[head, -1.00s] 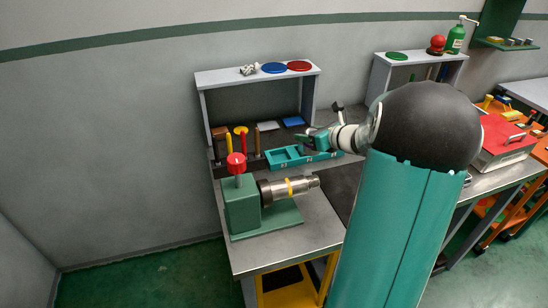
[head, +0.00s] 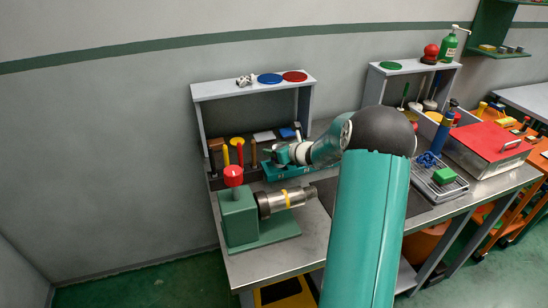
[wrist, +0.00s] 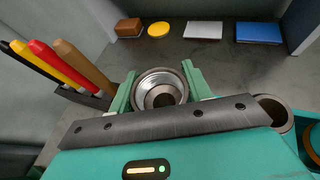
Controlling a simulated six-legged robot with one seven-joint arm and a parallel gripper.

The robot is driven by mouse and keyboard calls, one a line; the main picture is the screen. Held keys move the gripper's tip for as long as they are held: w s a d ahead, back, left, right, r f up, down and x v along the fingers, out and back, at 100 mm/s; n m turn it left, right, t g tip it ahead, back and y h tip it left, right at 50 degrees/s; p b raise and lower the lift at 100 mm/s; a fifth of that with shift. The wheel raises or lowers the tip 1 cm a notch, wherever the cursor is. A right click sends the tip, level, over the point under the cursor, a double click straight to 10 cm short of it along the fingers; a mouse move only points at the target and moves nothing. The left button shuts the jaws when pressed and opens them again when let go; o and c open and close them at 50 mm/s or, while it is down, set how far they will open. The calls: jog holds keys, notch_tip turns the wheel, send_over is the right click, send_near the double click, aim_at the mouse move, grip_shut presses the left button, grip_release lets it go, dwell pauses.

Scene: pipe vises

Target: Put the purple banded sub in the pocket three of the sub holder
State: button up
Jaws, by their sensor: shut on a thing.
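My gripper (head: 267,156) is over the left part of the teal sub holder (head: 278,173) in the head view. In the wrist view its green fingers (wrist: 160,90) are shut on a round metal sub (wrist: 158,78), seen end-on with its open bore facing the camera. The purple band is not visible now. My arm and gripper cover much of the holder, so pocket three and its number cannot be made out. At the right of the wrist view, another round metal rim (wrist: 273,112) shows beside a teal edge; I cannot tell whether it sits in the holder.
A green vise (head: 240,215) with a red knob holds a yellow-banded metal pipe (head: 285,199) in front. Upright-handled tools (head: 240,152) stand left of the holder; they also show in the wrist view (wrist: 60,65). A grey shelf (head: 252,90) rises behind. A red toolbox (head: 488,150) is at right.

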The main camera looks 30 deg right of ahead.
jog(key=shift+w+f, duration=0.25)
jog(key=shift+w+a+f, duration=0.1)
jog(key=shift+w+f, duration=0.1)
jog(key=shift+f, duration=1.5)
jog(key=shift+f, duration=0.1)
jog(key=o, duration=0.9)
jog(key=shift+c, duration=0.2)
jog(key=shift+s+r, duration=0.2)
jog(key=v, duration=1.1)
jog(key=shift+s, duration=0.25)
